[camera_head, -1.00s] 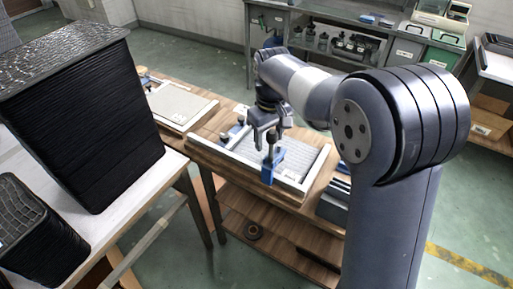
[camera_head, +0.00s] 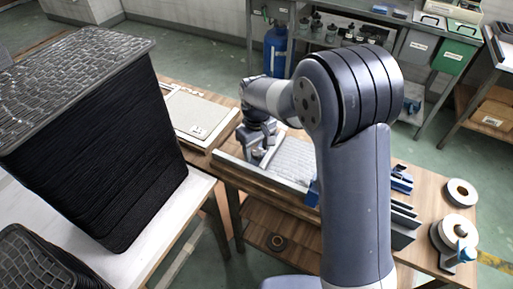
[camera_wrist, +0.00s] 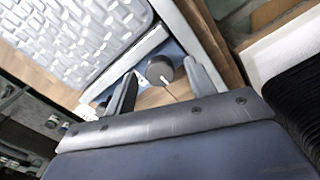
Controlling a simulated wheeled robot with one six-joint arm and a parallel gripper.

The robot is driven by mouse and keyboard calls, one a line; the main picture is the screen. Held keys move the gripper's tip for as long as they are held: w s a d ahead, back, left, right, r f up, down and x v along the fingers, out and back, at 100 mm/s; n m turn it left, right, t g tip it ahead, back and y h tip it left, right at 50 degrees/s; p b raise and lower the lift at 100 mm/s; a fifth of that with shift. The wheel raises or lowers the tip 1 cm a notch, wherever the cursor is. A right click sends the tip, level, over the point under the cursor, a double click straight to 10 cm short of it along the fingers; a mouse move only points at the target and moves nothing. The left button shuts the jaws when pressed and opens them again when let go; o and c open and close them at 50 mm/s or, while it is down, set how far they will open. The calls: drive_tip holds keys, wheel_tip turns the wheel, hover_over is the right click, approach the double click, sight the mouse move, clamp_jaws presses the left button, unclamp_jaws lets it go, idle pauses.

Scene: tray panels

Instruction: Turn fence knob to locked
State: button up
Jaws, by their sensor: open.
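The dark round fence knob (camera_wrist: 160,70) carries a white pointer mark and sits by a blue part at the corner of the pale fence rail (camera_wrist: 128,62) in the wrist view. My gripper (camera_wrist: 160,82) is open, one finger on each side of the knob. I cannot tell whether the fingers touch it. In the head view my gripper (camera_head: 258,156) is low at the left end of the tray fixture, and the knob is hidden there. The grey textured tray panel (camera_head: 293,157) lies inside the pale rails and also shows in the wrist view (camera_wrist: 80,35).
A blue fixture part (camera_head: 312,194) stands at the front rail, partly behind my arm. A second flat panel (camera_head: 195,112) lies to the left. A tall stack of black trays (camera_head: 100,150) stands nearer on a white table. Tape rolls (camera_head: 457,228) lie at the right.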

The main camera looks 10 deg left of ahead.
drive_tip(key=shift+f, duration=0.1)
drive_tip(key=shift+c, duration=0.2)
drive_tip(key=c, duration=0.9)
drive_tip(key=m, duration=0.4)
drive_tip(key=shift+m, duration=0.4)
drive_tip(key=m, duration=0.4)
drive_tip(key=shift+m, duration=0.3)
drive_tip(key=m, duration=0.4)
drive_tip(key=shift+m, duration=2.2)
